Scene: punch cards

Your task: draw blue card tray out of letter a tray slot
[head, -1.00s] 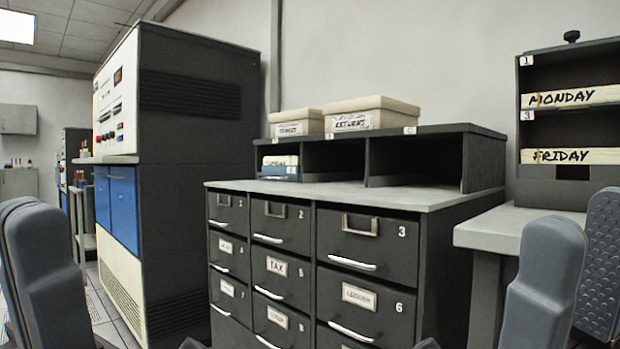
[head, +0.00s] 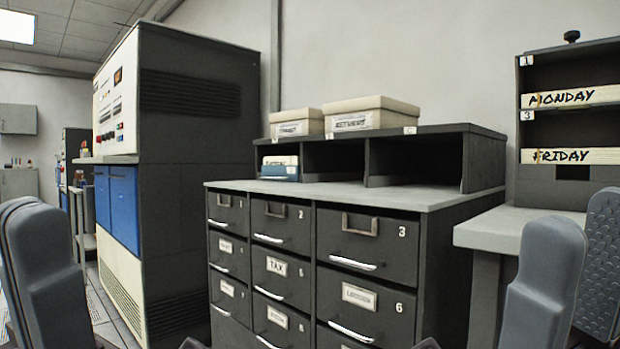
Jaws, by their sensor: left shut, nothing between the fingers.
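The blue card tray (head: 280,173) holds pale cards with a dark-lettered front. It sits in the leftmost slot of the dark three-slot rack (head: 485,160), its blue front near the slot's mouth. Small letter labels are on the rack's top edge; the one above this slot is too small to read surely. My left gripper (head: 32,215) is at the lower left edge, shut and empty, far from the tray. My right gripper (head: 582,215) is at the lower right, its fingers apart with nothing between them, also far from the tray.
The rack stands on a dark drawer cabinet (head: 370,240) with a grey top (head: 400,193). Two beige boxes (head: 372,112) sit on the rack. The middle and right slots look empty. A grey table (head: 490,228) with a card holder (head: 572,125) is at right; a tall machine (head: 190,130) stands at left.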

